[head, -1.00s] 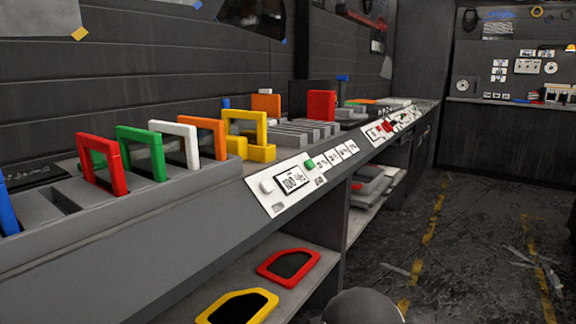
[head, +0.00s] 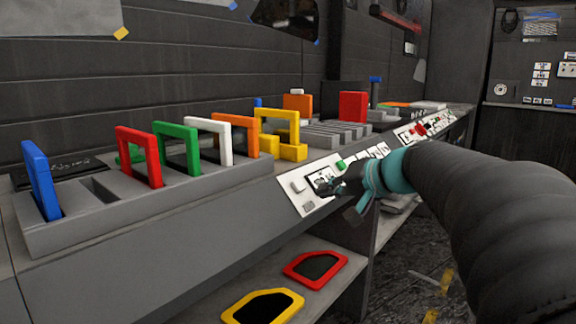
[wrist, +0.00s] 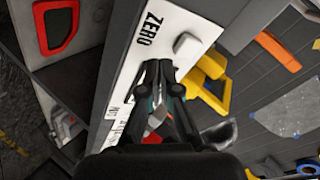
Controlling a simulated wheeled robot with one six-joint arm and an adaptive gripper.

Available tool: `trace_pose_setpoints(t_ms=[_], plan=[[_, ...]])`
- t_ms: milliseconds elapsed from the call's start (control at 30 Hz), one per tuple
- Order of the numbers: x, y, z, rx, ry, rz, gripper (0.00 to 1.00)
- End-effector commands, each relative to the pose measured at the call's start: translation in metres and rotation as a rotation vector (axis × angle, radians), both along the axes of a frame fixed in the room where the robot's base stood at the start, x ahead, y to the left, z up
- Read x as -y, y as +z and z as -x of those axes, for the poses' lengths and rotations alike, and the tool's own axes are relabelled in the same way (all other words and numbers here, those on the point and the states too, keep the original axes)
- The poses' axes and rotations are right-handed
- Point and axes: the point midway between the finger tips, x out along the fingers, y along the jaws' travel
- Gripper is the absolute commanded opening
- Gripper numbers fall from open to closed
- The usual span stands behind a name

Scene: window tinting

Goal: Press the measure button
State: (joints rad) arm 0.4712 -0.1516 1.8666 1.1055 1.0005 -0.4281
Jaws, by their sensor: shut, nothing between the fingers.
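The sloped white control panel (head: 289,207) on the bench front carries a pale button (head: 298,187), a small display (head: 320,179) and a green button (head: 341,165). The green button's label is too small to read. In the wrist view the pale button (wrist: 187,45) sits beside the word ZERO. My gripper (head: 322,189) is shut and empty, its tips in front of the display, between the two buttons. In the wrist view my gripper (wrist: 158,66) points at the panel and hides the display area; the green button cannot be made out there. Contact cannot be told.
Coloured frames stand in a grey rack (head: 75,232) to the left. A yellow stand (head: 290,151) is behind the panel. A red frame (head: 315,268) and a yellow frame (head: 262,306) lie on the lower shelf. A second panel with red parts (head: 425,130) is farther right.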

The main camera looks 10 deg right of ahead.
Motion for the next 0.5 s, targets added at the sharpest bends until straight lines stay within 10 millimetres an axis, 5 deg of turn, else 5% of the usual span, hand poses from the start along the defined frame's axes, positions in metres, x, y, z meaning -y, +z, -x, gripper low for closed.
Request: trace_pose_setpoints(t_ms=[100, 300, 500], plan=[[0.052, 0.029, -0.039, 0.114, -0.066, -0.102, 0.00], [0.123, 0.069, -0.072, 0.282, -0.147, -0.210, 0.00], [0.154, 0.085, -0.081, 0.358, -0.181, -0.249, 0.00]])
